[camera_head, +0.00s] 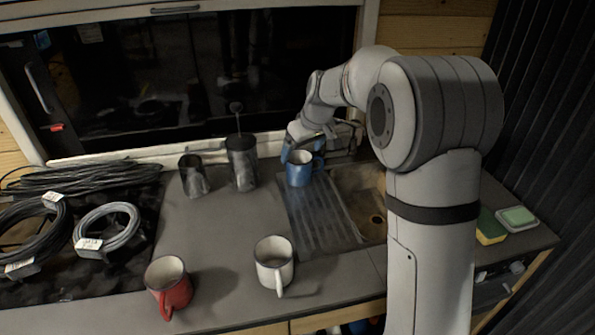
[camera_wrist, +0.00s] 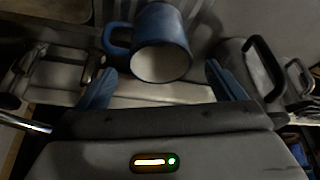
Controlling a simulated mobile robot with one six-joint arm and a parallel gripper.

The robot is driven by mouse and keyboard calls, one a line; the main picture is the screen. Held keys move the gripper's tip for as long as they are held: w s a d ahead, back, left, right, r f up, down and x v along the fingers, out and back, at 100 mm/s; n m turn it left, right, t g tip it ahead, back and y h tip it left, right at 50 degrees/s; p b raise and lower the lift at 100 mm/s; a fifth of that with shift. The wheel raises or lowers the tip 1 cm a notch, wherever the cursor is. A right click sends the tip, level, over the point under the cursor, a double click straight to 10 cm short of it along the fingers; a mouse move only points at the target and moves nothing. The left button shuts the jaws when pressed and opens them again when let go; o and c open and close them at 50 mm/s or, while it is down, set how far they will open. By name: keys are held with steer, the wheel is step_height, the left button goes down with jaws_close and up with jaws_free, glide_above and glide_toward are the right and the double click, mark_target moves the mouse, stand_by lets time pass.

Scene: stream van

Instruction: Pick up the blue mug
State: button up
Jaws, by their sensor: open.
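The blue mug (camera_head: 299,174) stands upright on the ribbed drainboard beside the sink, with a pale inside. In the wrist view the blue mug (camera_wrist: 171,22) shows ahead of the jaws, its mouth facing the camera and its handle toward the left finger. In the wrist view my gripper (camera_wrist: 160,70) is open, with one blue finger to each side of the mug's near rim. I cannot tell whether either finger touches it.
A dark canister (camera_head: 242,165) and a dark cup (camera_head: 193,177) stand left of the mug. A white mug (camera_head: 273,270) and a red mug (camera_head: 175,292) are nearer the front. The sink (camera_head: 372,218) lies right, coiled cables (camera_head: 108,225) left.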

mark_target(300, 158)
steer(key=x, duration=0.4)
steer(key=shift+f+p, duration=0.3)
steer(key=shift+s, duration=0.1)
steer(key=c, duration=1.3)
steer(key=shift+r, duration=0.15)
